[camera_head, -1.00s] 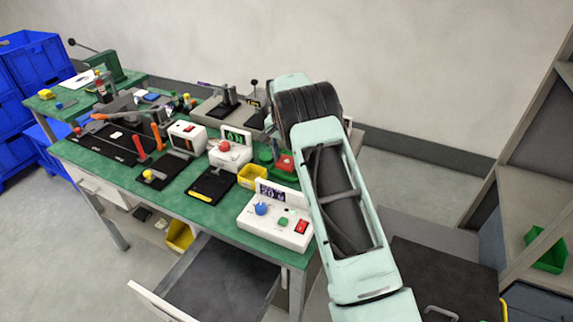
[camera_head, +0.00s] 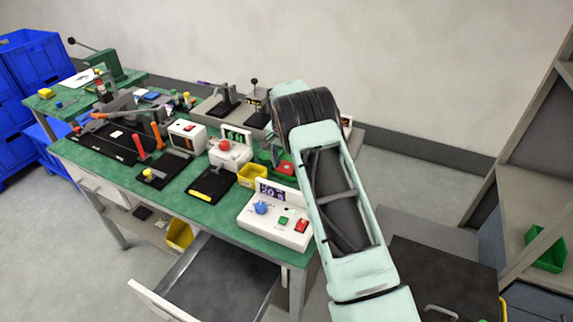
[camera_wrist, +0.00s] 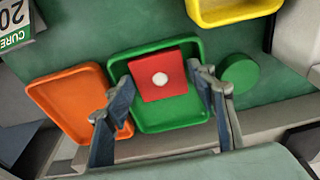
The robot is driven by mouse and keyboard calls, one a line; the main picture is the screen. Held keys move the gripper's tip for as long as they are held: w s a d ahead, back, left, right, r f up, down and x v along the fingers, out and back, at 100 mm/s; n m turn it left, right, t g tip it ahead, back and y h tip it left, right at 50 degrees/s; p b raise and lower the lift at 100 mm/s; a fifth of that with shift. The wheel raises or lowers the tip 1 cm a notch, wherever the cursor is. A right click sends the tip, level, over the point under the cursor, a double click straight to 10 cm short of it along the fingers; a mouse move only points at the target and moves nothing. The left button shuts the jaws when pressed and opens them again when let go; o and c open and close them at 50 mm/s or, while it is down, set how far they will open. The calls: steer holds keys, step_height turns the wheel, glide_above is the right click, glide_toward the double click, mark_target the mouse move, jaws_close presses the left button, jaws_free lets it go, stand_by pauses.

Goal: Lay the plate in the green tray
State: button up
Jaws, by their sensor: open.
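The plate (camera_wrist: 150,90), a red square with a round white spot in its middle, lies within the green tray (camera_wrist: 172,116) in the wrist view, turned slightly to the tray's sides. It covers the upper middle of the tray; whether it is fully flat on the floor I cannot tell. My gripper (camera_wrist: 161,76) is open, with one finger on each side of the plate and a gap visible at the left. In the head view the red plate (camera_head: 286,168) shows small beside my arm, and my gripper is mostly hidden behind the arm.
An orange tray (camera_wrist: 72,98) stands left of the green one, a green disc (camera_wrist: 240,74) right of it, and a yellow tray (camera_wrist: 232,10) above. A white control box (camera_head: 275,228) stands at the bench's near corner. An open drawer (camera_head: 215,285) juts out below.

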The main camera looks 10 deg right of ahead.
mark_target(284, 171)
step_height(284, 171, up, 12)
steer(key=s+a, duration=0.1)
steer(key=shift+s+b, duration=0.3)
steer(key=shift+b, duration=0.15)
steer(key=shift+a, duration=0.1)
